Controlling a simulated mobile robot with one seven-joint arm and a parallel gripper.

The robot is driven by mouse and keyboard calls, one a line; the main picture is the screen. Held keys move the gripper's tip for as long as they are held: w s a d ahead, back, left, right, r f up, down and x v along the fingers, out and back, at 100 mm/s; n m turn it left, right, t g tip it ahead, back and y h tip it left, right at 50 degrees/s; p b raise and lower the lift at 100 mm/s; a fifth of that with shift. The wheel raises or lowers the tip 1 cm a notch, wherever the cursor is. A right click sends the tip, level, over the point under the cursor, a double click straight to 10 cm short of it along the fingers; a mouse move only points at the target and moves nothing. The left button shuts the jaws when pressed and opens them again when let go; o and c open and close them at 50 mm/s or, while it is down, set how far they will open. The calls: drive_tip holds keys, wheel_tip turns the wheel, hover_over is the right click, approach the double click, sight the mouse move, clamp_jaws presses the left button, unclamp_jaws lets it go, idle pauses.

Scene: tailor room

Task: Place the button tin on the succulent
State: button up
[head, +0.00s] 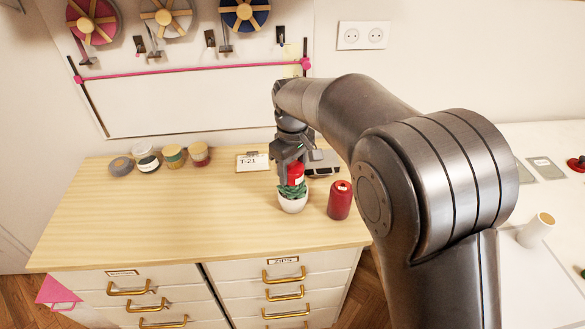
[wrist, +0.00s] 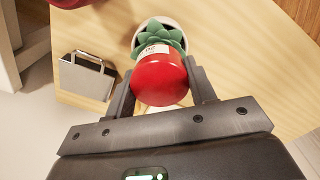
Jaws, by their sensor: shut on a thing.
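The button tin, a red cylinder with a white label (head: 296,172), is held between the fingers of my gripper (head: 290,165). In the wrist view the tin (wrist: 158,82) shows its red end, with my gripper (wrist: 160,98) shut on its sides. The succulent (head: 292,193), green leaves in a white pot, stands upright on the wooden top directly below the tin. In the wrist view the succulent (wrist: 158,32) shows just beyond the tin, partly hidden by it. I cannot tell whether tin and leaves touch.
A red cylinder (head: 340,201) stands close to the right of the pot. A silver box-like thing (wrist: 88,75) lies near the pot. A T-21 card (head: 252,162) and several jars (head: 173,156) are to the left. The cabinet's wooden top (head: 190,215) is clear at front left.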

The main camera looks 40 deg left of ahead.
sight(293, 167)
drive_tip(key=shift+f, duration=0.2)
drive_tip(key=o, duration=1)
drive_tip(key=shift+r, duration=0.1)
wheel_tip(293, 167, up, 12)
drive_tip(key=shift+r, duration=0.1)
